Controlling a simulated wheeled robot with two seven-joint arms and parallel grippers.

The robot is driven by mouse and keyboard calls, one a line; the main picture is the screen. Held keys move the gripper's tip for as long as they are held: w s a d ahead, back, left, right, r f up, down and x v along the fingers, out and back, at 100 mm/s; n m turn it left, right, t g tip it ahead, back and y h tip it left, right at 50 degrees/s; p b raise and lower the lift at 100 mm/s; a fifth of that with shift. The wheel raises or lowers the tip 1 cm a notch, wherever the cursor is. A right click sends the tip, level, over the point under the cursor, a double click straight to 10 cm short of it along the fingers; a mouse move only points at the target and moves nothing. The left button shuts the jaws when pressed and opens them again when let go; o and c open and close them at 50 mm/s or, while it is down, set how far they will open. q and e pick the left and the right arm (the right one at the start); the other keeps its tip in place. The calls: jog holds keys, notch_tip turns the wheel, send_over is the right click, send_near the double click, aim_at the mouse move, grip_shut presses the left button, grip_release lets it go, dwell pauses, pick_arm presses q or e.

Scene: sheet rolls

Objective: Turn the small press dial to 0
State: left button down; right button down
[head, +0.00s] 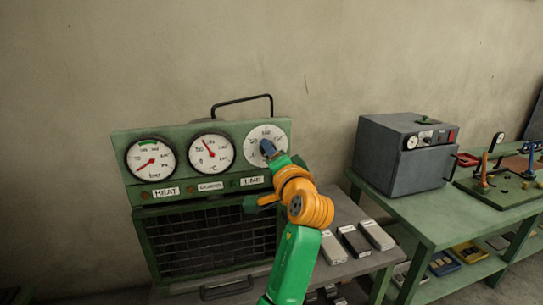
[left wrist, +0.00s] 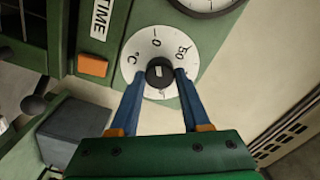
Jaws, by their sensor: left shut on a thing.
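A round white dial (head: 270,131) sits at the right end of the green panel (head: 228,142), above the TIME label. In the left wrist view the dial face (left wrist: 146,47) fills the upper middle, with a black knob (left wrist: 160,73) at its centre. The knob bears a short white mark; its exact reading is too small to tell. My left gripper (head: 267,149) reaches up to the dial. In the wrist view its two blue fingers (left wrist: 161,76) are shut on the knob, one on each side. My right gripper is in neither view.
Two red-needle gauges (head: 209,154) are left of the dial. A black handle (head: 241,100) rises above the panel. Grey blocks (head: 354,240) lie on the bench below right. A grey box device (head: 385,155) stands on a green table (head: 436,226) at right.

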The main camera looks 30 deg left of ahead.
pick_arm(q)
jog(key=shift+r, duration=0.15)
jog(key=c, duration=0.8)
grip_release()
jog(key=o, duration=0.4)
jog(key=shift+w, duration=0.1)
jog(key=shift+o, duration=0.2)
jog(key=b+v, duration=0.3)
jog(key=v, duration=0.4)
